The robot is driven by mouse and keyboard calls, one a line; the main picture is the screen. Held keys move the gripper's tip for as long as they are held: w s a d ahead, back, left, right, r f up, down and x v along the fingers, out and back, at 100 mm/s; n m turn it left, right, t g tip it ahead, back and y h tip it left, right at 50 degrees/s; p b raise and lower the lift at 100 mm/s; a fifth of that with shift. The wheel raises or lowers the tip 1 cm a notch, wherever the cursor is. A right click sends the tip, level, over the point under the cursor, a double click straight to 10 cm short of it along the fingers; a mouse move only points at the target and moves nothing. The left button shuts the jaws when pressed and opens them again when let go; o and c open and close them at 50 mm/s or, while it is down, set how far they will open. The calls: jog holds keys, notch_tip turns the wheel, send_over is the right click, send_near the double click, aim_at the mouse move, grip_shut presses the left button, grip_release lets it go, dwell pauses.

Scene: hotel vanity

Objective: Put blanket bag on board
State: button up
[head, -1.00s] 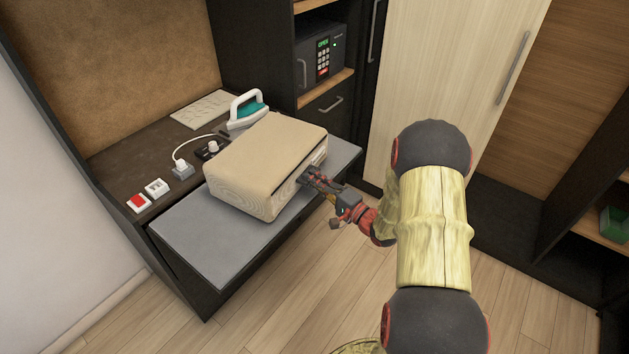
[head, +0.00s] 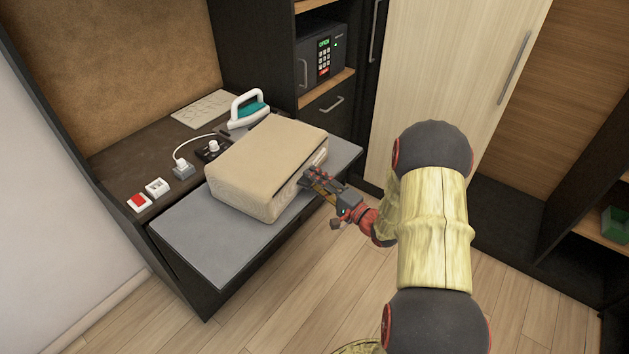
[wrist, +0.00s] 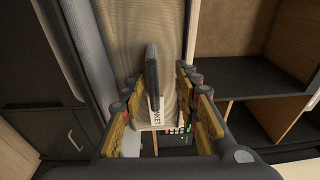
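The blanket bag (head: 265,165) is a beige soft box lying flat on the grey board (head: 195,245). My gripper (head: 316,182) is at the bag's right-hand side, low and near the board. In the wrist view the bag (wrist: 177,40) fills the upper middle, with a dark handle strip (wrist: 152,72) and a white label (wrist: 157,112) on its side. The gripper (wrist: 163,115) is open, its fingers apart on either side of the handle and label, with gaps visible. The board's surface under the bag is hidden.
Behind the bag, a dark counter (head: 125,165) holds a teal-and-white iron (head: 245,108), a plug (head: 182,170) and switches (head: 139,202). A safe (head: 322,55) and tall wardrobe door (head: 430,80) stand behind. The board's left front part is bare.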

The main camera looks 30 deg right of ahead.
jog(key=shift+f, duration=0.15)
jog(key=v, duration=1.2)
